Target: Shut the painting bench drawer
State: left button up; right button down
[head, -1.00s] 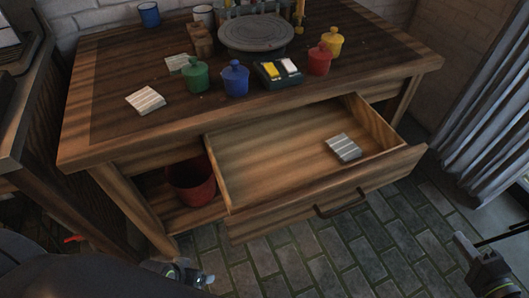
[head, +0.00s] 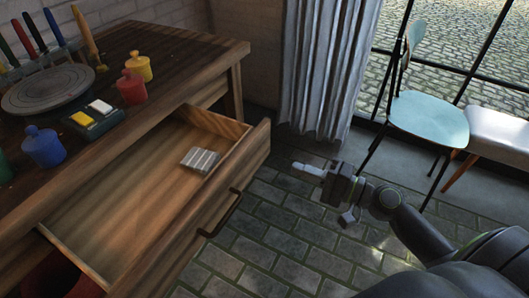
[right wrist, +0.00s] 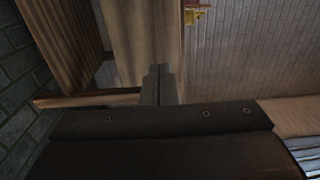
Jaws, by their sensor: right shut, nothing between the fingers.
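The painting bench (head: 215,47) stands at the left in the head view. Its wooden drawer (head: 120,215) is pulled out, with a dark bar handle (head: 222,214) on its front. A folded striped grey cloth or tile (head: 200,160) lies inside, near the right end. My right gripper (head: 300,168) is shut and empty, to the right of the drawer front and apart from it, over the floor. Its shut fingers (right wrist: 158,80) also show in the right wrist view, with wooden surfaces beyond. My left gripper is out of view.
On the bench top are blue (head: 42,146), red (head: 131,88) and yellow (head: 138,64) lidded pots, a paint box (head: 95,118) and a round turntable (head: 48,90). A curtain (head: 325,70), a light-blue chair (head: 428,115) and a bench seat (head: 500,135) stand behind. The brick floor is clear.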

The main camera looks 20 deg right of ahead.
aim_at(253, 151)
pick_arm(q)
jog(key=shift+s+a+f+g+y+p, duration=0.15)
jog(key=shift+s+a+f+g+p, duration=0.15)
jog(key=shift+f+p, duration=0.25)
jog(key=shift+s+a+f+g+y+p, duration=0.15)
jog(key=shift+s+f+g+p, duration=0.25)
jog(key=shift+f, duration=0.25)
pick_arm(e)
jog(key=x, duration=1)
jog(key=shift+w+a, duration=0.1)
jog(key=shift+a, duration=0.05)
jog(key=shift+w, duration=0.1)
